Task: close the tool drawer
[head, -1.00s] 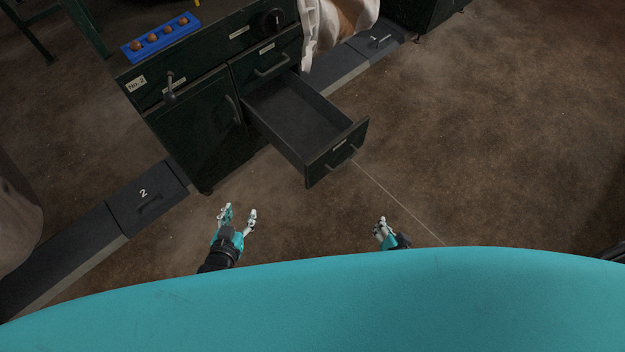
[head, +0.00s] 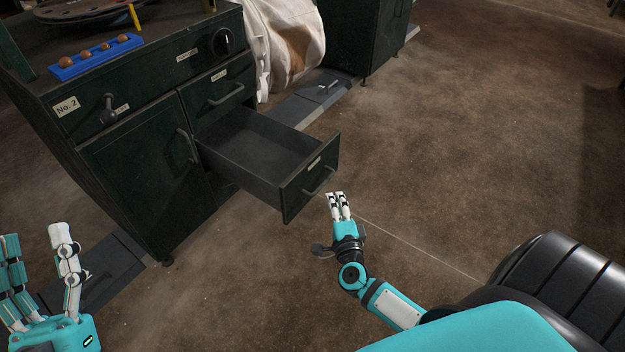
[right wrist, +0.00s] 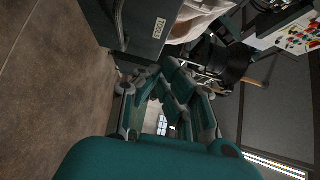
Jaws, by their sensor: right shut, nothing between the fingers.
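The tool drawer (head: 262,148) is dark green, empty inside, and pulled well out of the cabinet (head: 140,165) in the head view. Its front panel (head: 300,192) bears a small label and a bar handle (head: 320,182). My right gripper (head: 336,195) is shut and empty, just in front of and to the right of the handle; I cannot tell if it touches. In the right wrist view the labelled drawer front (right wrist: 148,35) is beyond my right fingers (right wrist: 165,85). My left gripper (head: 38,235) is open and empty at lower left, away from the drawer.
Another closed drawer (head: 220,88) is above the open one. A blue tray (head: 95,57) with several round brown items lies on the cabinet top. A white bag (head: 285,45) hangs behind. The brown floor (head: 470,130) to the right is clear.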

